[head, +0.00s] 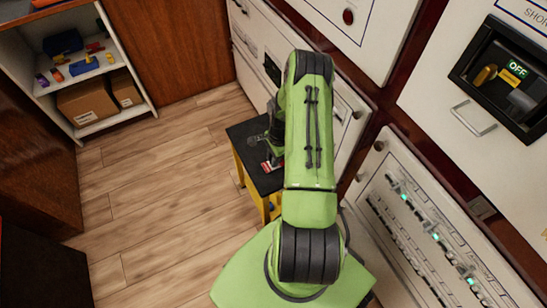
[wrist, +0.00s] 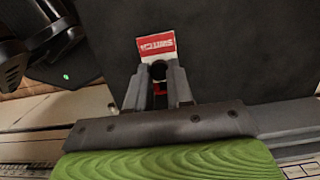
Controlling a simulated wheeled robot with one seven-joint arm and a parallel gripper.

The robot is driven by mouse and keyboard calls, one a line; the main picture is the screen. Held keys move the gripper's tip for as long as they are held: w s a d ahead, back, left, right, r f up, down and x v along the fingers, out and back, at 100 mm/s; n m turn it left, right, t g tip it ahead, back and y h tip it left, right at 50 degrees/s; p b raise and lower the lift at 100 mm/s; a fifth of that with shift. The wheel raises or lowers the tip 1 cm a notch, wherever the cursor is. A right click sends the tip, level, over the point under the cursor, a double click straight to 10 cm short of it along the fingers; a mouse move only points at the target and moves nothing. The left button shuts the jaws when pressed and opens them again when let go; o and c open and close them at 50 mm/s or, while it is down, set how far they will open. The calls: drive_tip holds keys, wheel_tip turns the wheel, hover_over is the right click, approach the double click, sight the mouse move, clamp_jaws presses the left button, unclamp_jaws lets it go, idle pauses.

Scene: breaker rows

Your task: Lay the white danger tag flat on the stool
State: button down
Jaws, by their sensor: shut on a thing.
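The white danger tag (wrist: 156,46) shows in the wrist view as a small card with a red face, white lettering and a white edge. My gripper (wrist: 159,76) is shut on its near end, and the card sticks out beyond the fingertips. The stool (head: 242,132) has a black top and yellow legs. In the head view the tag (head: 266,167) shows as a small red and white patch over the stool top, beside my arm. I cannot tell whether the tag touches the top. My arm hides part of the stool and most of the gripper.
Panels with breaker rows (head: 420,222) and a metal handle (head: 474,118) stand close on the right. A white shelf (head: 110,118) with boxes and small items stands at the back left. The wooden floor (head: 165,190) left of the stool is clear.

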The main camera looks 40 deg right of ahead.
drive_tip(key=shift+f+b, duration=0.5)
drive_tip(key=shift+f, duration=0.1)
drive_tip(key=c, duration=0.9)
unclamp_jaws()
drive_tip(key=shift+r, duration=0.15)
drive_tip(key=r+p, duration=0.1)
drive_tip(key=r, duration=0.4)
drive_tip(key=d+r+p, duration=0.1)
drive_tip(key=r+p, duration=0.1)
drive_tip(key=r, duration=0.3)
drive_tip(key=d+r+p, duration=0.1)
drive_tip(key=r+p, duration=0.1)
drive_tip(key=r, duration=0.3)
drive_tip(key=shift+s+d+r, duration=0.15)
drive_tip(key=shift+s, duration=0.2)
